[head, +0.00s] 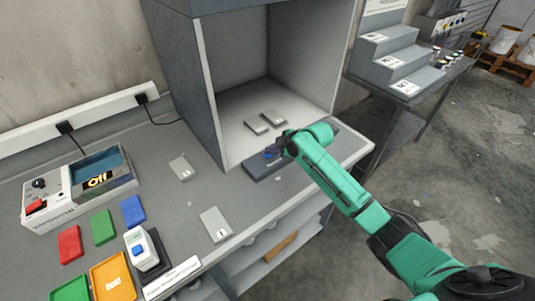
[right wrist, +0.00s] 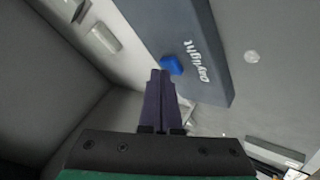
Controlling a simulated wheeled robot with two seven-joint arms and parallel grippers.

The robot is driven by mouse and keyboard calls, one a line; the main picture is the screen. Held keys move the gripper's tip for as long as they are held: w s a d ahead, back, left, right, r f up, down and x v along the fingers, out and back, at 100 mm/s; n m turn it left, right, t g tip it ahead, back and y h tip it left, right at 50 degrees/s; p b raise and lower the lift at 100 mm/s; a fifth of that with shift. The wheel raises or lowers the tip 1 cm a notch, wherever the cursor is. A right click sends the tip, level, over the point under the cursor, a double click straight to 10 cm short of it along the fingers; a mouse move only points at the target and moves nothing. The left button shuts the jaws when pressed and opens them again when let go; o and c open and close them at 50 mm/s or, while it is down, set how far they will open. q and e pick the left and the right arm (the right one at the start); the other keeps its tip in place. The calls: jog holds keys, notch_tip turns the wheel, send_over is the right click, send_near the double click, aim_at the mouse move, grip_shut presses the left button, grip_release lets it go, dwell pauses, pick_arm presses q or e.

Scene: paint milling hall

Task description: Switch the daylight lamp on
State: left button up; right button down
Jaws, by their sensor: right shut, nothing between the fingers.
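The light booth (head: 204,90) is a grey box, open at the front, with a pale interior. A dark grey control strip (head: 257,172) lies along its front edge. In the right wrist view the strip (right wrist: 185,25) carries the word "Daylight" and a blue button (right wrist: 171,64). My right gripper (head: 274,152) is shut and empty over the strip. In the right wrist view its fingertips (right wrist: 160,73) are close beside the blue button; I cannot tell whether they touch it. The lamp itself is hidden from view. My left gripper is not in view.
Two small grey panels (head: 265,121) lie inside the booth. A stepped grey stand (head: 390,60) is at the right.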

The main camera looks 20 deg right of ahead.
aim_at(271, 155)
jog(key=shift+f, duration=0.15)
jog(key=shift+r+p, duration=0.8)
jog(key=shift+r, duration=0.15)
notch_tip(271, 155, up, 6)
jog(key=p, duration=0.5)
